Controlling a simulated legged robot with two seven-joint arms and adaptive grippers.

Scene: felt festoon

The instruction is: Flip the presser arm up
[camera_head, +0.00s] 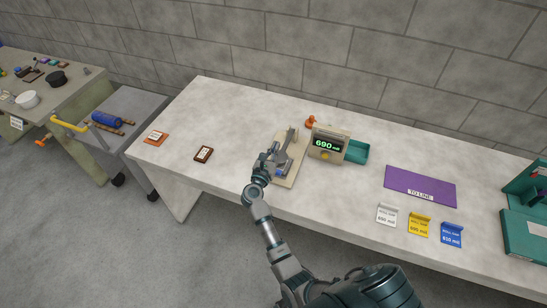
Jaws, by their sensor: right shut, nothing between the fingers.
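The presser arm (290,138) is a grey lever on a small press with a beige base plate (291,178), standing on the table left of the readout box. The lever appears to rise toward the back of the plate; its exact angle is hard to tell at this size. My right gripper (273,150) is shut and empty at the press's left side, close to the lever. Whether it touches the lever cannot be told. The gripper and wrist hide part of the plate's front left. My left gripper is not in view.
A beige box (328,143) with a green "690" readout and a teal tray (357,152) stand right of the press. A purple mat (420,186) and white, yellow and blue cards lie farther right. Dark and orange tags lie left. The table's (230,115) back left is clear.

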